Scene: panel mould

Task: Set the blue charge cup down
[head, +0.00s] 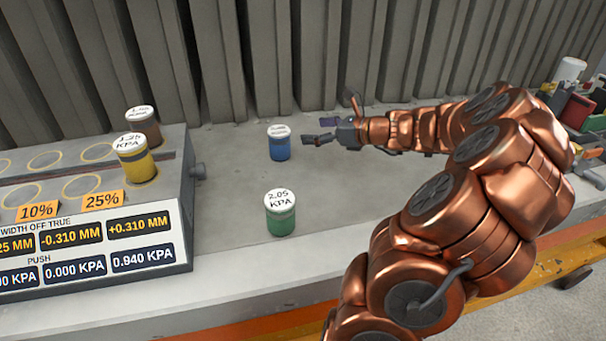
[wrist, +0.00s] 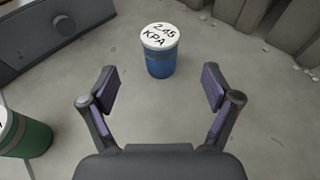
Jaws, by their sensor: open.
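The blue charge cup (head: 279,143) stands upright on the grey bench top, with a white lid. In the wrist view the blue cup (wrist: 160,52) has a lid reading 2.45 KPA. It stands beyond the fingertips, centred between them and apart from both. My gripper (head: 318,130) is to the right of the cup in the head view, its fingers pointing left toward it. In the wrist view my gripper (wrist: 160,82) is open and empty, with bare bench between the fingers.
A green cup (head: 280,212) marked 2.05 KPA stands nearer the front. At left, a panel box (head: 186,238) with readouts and ringed spots carries a yellow cup (head: 136,160) and a brown cup (head: 144,126). Ribbed grey panels (head: 290,55) rise behind. Bench around the blue cup is clear.

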